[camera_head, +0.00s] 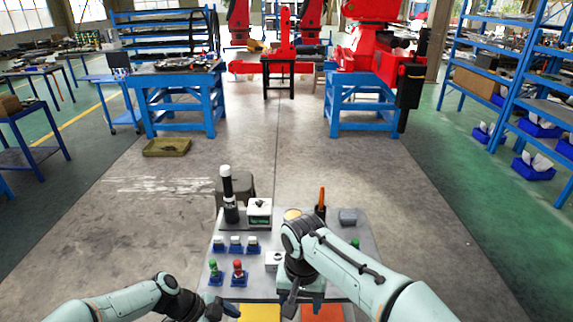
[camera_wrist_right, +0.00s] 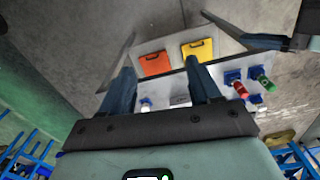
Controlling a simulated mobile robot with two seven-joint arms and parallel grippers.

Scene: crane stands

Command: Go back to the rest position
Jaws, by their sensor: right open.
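My right gripper (camera_head: 300,296) hangs over the near part of a grey panel table (camera_head: 228,228) and hides some of it. In the right wrist view its two fingers (camera_wrist_right: 160,85) are apart with nothing between them. My left gripper (camera_head: 212,308) is low at the table's near left edge, partly cut off by the frame. It also shows at the top right of the right wrist view (camera_wrist_right: 248,38), where its opening is unclear. No object is visible in it.
The panel carries a black-and-white post (camera_head: 230,195), a green-and-white box (camera_head: 259,212), an orange-handled item (camera_head: 321,202), and red (camera_head: 238,268) and green (camera_head: 214,268) buttons. Yellow (camera_head: 258,313) and orange (camera_head: 322,313) plates lie nearest. Floor beyond is mostly clear.

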